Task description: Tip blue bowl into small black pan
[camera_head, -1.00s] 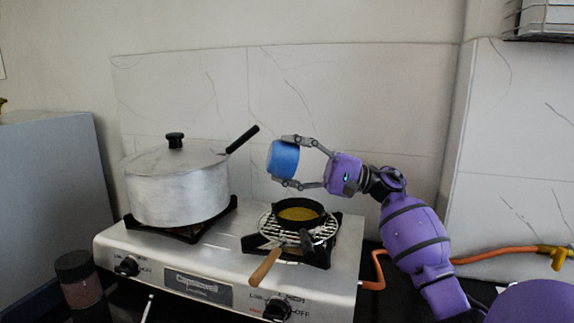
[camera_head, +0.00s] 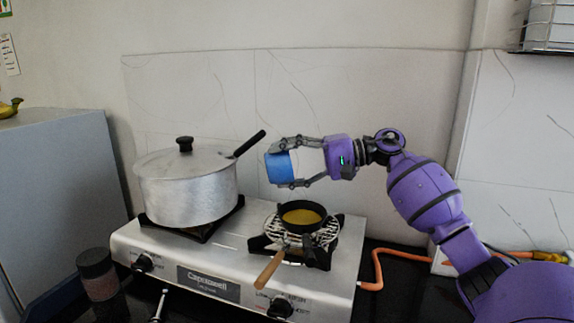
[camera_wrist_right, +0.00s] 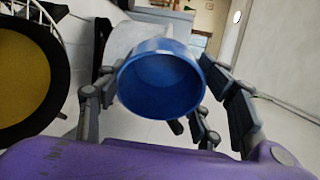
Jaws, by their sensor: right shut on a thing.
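The blue bowl (camera_head: 280,168) is held on its side, above and slightly left of the small black pan in the head view. My right gripper (camera_head: 284,162) is shut on it, one finger above and one below. In the right wrist view the bowl (camera_wrist_right: 160,88) turns its open mouth to the camera, and its inside looks empty. The small black pan (camera_head: 322,211) rests on the right burner with yellow contents in it. Part of its dark rim and the yellow contents also show at the left of the wrist view. My left gripper is not in view.
A large lidded metal pot (camera_head: 187,195) stands on the left burner, its black handle pointing toward the bowl. A dark jar (camera_head: 100,275) stands left of the stove (camera_head: 150,240). The tiled wall is behind.

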